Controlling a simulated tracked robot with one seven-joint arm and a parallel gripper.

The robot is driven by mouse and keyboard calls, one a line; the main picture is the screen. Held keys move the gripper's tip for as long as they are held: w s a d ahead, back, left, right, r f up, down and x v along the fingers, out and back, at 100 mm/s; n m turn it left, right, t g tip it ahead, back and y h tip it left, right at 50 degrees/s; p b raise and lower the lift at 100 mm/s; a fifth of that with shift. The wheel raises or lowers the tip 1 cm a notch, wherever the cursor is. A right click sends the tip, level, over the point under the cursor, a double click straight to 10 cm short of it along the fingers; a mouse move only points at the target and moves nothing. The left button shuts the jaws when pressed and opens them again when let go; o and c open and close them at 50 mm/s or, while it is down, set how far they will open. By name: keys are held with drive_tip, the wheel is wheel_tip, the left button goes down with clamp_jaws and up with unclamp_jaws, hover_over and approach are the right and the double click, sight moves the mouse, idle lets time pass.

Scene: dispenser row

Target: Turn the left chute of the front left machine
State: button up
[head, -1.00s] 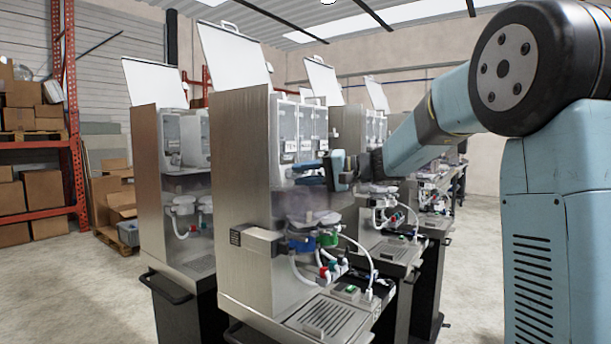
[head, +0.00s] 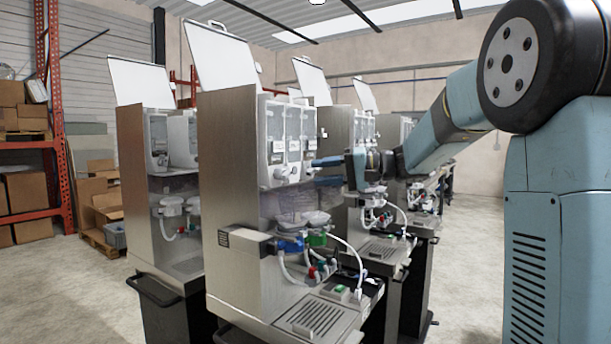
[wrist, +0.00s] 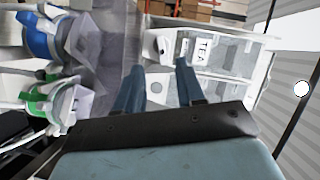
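The front left machine (head: 232,165) is a tall steel dispenser with its white lid raised. Its clear canisters (head: 278,135) stand in a row, with pale rounded chutes (head: 281,174) low on their fronts. In the wrist view, a canister labelled TEA (wrist: 225,52) lies just beyond the fingers, with a white chute (wrist: 161,45) at its lower end. My gripper (head: 318,170) is right of the canisters at chute height. In the wrist view my gripper (wrist: 158,66) has its two blue fingers apart with nothing visibly held. I cannot tell whether a finger touches a chute.
Below the canisters are a blue mixing part (head: 289,245) and a green one (head: 317,240), with white hoses and a drip tray (head: 318,318). More machines (head: 158,170) stand to the left and behind. Open floor (head: 70,290) lies at the left.

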drive_tip(key=v, duration=0.5)
drive_tip(key=shift+s+d, duration=0.1)
drive_tip(key=shift+d, duration=0.25)
drive_tip(key=shift+s, duration=0.1)
